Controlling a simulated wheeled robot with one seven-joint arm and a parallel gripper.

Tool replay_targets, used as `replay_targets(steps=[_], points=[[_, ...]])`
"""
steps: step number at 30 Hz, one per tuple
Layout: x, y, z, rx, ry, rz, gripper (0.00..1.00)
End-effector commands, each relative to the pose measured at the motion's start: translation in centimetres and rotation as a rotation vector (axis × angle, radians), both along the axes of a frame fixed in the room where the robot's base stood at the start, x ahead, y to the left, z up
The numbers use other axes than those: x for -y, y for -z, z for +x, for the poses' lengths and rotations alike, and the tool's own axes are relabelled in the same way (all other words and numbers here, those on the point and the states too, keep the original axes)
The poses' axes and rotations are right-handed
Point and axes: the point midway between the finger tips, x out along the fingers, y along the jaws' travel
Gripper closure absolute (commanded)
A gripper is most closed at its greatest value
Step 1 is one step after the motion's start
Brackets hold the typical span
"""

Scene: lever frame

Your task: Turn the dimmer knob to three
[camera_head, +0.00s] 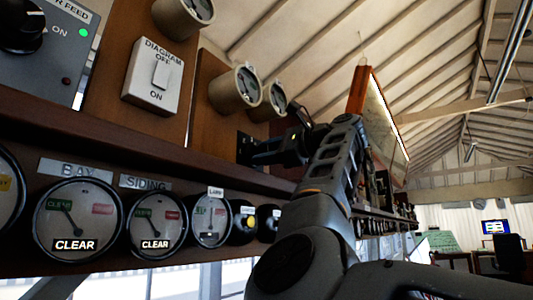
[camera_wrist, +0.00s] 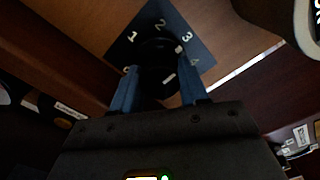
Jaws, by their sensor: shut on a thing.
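The dimmer knob (camera_wrist: 156,52) is black and round, on a dark square plate (camera_wrist: 146,16) set like a diamond on a wooden panel. White figures 1, 2, 3 and 4 show around it; a mark at the lower left is partly hidden. My gripper (camera_wrist: 158,72) has its two blue fingers on either side of the knob, shut on it. A short white mark shows on the knob's upper right, toward the 3, and another lower on its face; I cannot tell the exact setting. In the head view my gripper (camera_head: 250,150) reaches the panel and hides most of the plate.
A wooden shelf edge (camera_head: 120,140) runs below the panel, with round dials (camera_head: 78,222) under it. Two cream gauges (camera_head: 235,90) sit just above the gripper. A white diagram switch (camera_head: 153,77) is at the left. A framed case (camera_head: 375,115) stands behind my arm.

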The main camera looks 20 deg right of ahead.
Motion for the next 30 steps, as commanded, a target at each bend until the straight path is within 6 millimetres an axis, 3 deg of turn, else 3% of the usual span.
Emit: replay_targets(steps=[2,3,10,20,30], points=[[0.0,0.1,0.0,-0.003,-0.002,-0.001,0.87],[0.0,0.1,0.0,-0.003,-0.002,-0.001,0.52],[0.0,0.1,0.0,-0.002,-0.001,0.000,0.31],[0.4,0.1,-0.5,-0.001,0.001,0.000,0.31],[3.5,0.2,-4.7,0.000,0.001,0.001,0.31]])
